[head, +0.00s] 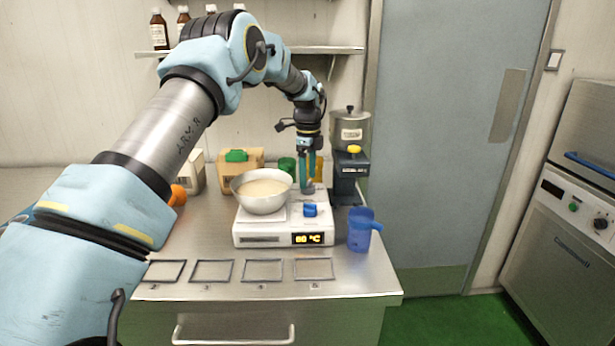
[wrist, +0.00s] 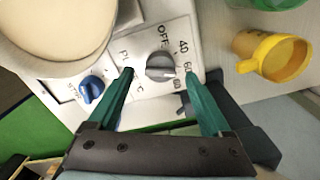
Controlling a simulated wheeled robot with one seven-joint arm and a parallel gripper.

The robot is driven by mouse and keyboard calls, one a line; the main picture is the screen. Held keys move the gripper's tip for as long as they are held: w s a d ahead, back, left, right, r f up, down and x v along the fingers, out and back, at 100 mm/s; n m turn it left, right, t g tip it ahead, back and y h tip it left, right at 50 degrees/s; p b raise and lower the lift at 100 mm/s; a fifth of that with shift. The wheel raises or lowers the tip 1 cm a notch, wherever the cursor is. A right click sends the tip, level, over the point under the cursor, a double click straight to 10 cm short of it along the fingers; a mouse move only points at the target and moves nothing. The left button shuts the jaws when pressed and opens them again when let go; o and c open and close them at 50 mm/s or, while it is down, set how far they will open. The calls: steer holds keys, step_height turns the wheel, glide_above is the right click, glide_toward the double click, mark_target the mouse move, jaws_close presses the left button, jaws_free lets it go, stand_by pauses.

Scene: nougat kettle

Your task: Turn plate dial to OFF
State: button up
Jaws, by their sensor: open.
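The hot plate (head: 245,232) is a white box on the steel bench, with a lit display reading 80 °C. In the wrist view its grey plate dial (wrist: 160,66) sits on the white panel (wrist: 140,45), with OFF, 40, 60 and 80 printed around it. I cannot tell exactly which mark its pointer faces. My gripper (wrist: 158,74) is open, with one teal finger on each side of the dial; contact cannot be told. In the head view my gripper (head: 306,186) points down over the back right of the plate, and the grey dial is largely hidden.
A blue knob (wrist: 91,88) is beside the dial, at the plate's front (head: 310,210). A metal bowl (head: 262,204) of cream-coloured contents sits on the plate. A blue jug (head: 361,232) stands right; a grinder-like machine (head: 349,165) and yellow cup (wrist: 276,56) are close to my gripper.

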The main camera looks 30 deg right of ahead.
steer(key=shift+f, duration=1.05)
jaws_close()
